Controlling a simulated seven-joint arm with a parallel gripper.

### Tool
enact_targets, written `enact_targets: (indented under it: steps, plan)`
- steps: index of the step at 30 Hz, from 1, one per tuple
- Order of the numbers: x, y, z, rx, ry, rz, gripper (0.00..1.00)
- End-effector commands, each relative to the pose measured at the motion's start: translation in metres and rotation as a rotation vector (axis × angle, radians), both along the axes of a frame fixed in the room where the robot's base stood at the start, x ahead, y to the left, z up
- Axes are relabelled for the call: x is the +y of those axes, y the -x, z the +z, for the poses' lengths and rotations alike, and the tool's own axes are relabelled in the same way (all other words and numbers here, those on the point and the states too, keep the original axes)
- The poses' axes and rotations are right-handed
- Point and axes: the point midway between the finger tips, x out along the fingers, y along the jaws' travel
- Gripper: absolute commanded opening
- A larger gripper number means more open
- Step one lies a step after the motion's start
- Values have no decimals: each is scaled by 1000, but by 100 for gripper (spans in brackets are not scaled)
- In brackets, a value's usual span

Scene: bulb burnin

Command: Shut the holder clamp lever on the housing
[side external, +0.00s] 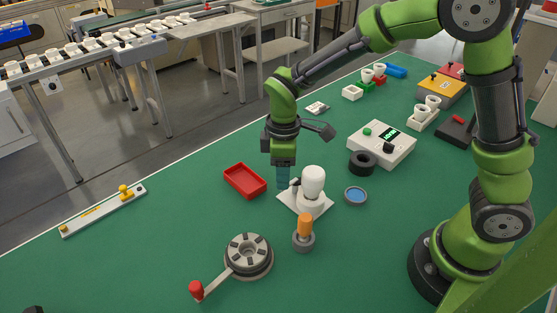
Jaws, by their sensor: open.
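A white bulb-shaped housing (313,181) stands upright on a holder with a white square base plate (321,209) in the middle of the green table. A small dark-tipped part shows at the holder's left side, close to my fingers; I cannot tell whether it is the clamp lever or how it is set. My gripper (283,181) points down just left of the housing, with its bluish fingers low beside the holder. It is open; the finger gap is too small to see, and I cannot tell whether the fingers touch anything.
A red tray (245,181) lies left of my gripper. An orange-handled tool (304,232) stands in front of the holder, and a blue-centred dish (356,196) lies right. A grey round fixture (249,257) with a red-knobbed arm (196,289) is nearer.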

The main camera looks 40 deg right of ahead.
Motion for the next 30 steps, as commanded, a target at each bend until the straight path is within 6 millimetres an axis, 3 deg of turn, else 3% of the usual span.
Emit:
enact_targets:
  steps: [5, 14, 23, 30]
  plan:
    - [0, 0, -13, 0, 0, 0, 46]
    - [0, 0, -14, -1, -1, 0, 46]
    - [0, 0, -14, -1, -1, -1, 1]
    - [0, -1, -14, -1, -1, -9, 0]
